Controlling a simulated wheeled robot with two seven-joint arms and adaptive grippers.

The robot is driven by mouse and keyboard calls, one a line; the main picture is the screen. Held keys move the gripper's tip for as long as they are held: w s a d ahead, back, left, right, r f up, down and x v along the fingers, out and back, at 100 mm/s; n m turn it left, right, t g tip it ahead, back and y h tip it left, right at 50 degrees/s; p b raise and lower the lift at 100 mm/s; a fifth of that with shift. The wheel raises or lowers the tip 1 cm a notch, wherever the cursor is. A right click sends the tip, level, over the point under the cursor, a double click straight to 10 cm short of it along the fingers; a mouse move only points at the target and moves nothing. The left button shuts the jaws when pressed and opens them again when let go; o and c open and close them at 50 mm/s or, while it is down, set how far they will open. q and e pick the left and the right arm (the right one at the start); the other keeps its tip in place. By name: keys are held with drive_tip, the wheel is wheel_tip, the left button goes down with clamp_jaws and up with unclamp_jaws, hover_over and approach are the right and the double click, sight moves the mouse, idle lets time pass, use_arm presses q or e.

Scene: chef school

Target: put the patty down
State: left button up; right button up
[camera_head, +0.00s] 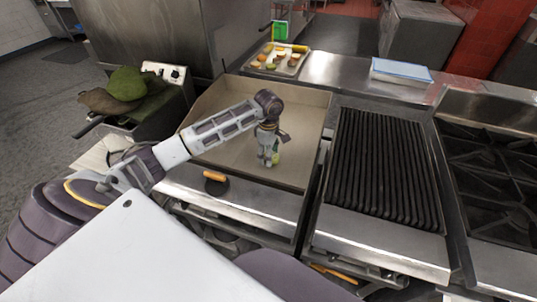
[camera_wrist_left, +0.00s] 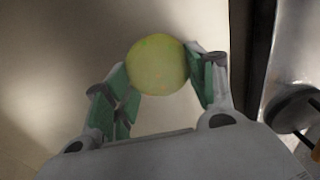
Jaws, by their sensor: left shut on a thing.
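The patty (camera_wrist_left: 157,66) is a round, yellowish-green disc in the left wrist view. My left gripper (camera_wrist_left: 165,82) is shut on it, with green finger pads on both sides. I cannot tell whether the patty touches the griddle. My right gripper is not in view.
A tool with an orange handle (camera_head: 215,176) lies at the griddle's front ledge. A ribbed grill (camera_head: 385,165) and a burner stove (camera_head: 490,165) are to the right. A food tray (camera_head: 292,71) stands behind. The griddle around my gripper is clear.

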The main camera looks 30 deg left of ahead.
use_arm(q)
drive_tip(key=shift+f, duration=0.3)
drive_tip(key=o, duration=1)
drive_tip(key=shift+o, duration=0.2)
drive_tip(key=shift+r, duration=0.1)
wheel_tip(320, 180, up, 12)
drive_tip(key=shift+b, duration=0.45)
idle(0.8)
